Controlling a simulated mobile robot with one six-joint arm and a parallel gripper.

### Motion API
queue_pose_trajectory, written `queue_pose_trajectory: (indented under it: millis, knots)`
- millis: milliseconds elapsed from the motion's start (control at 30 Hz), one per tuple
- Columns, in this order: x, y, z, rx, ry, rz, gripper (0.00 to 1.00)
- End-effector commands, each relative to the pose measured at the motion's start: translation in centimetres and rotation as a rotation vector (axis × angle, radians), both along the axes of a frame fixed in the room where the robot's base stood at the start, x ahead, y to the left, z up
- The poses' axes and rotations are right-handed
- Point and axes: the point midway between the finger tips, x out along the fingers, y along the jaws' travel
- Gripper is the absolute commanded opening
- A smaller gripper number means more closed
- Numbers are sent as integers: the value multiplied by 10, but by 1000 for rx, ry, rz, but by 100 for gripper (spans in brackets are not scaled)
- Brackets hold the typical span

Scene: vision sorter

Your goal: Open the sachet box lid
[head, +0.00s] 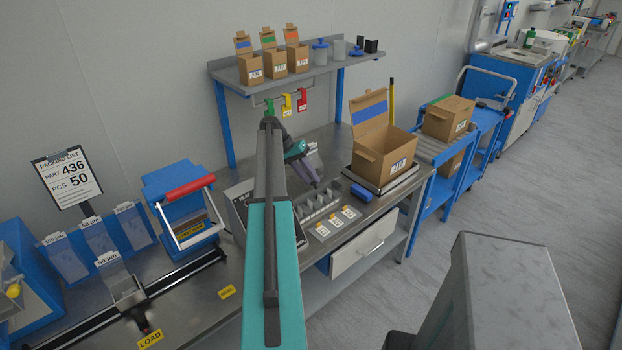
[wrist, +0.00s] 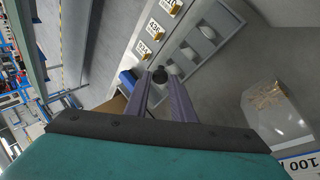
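My gripper (wrist: 159,83) points down at the workbench in the wrist view. Its two dark fingers are apart. A small round black knob (wrist: 158,74) shows between or just beyond the fingertips; I cannot tell whether they touch it. I cannot surely tell which thing is the sachet box. The knob is close to a grey tray (wrist: 189,50) with pale oval shapes in its compartments. In the head view my teal arm hides part of the bench, and a clear panel or bag (head: 314,166) shows beside the gripper end.
Yellow-marked labels (wrist: 153,32) lie along the tray, with a blue block (head: 365,194) nearby. An open carton (head: 386,160) stands to the right. A shelf (head: 328,69) with small boxes is behind. A clear bag (wrist: 272,110) with tan contents shows in the wrist view.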

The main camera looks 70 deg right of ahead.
Motion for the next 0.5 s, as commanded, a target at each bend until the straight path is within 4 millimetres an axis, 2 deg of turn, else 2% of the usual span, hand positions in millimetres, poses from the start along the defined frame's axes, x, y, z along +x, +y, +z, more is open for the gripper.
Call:
queue_pose_trajectory:
  millis: [33, 100, 500]
  knots:
    - [1, 0, 1, -1, -1, 1, 31]
    - [0, 0, 1, 0, 0, 0, 38]
    - [1, 0, 2, 2, 0, -2, 38]
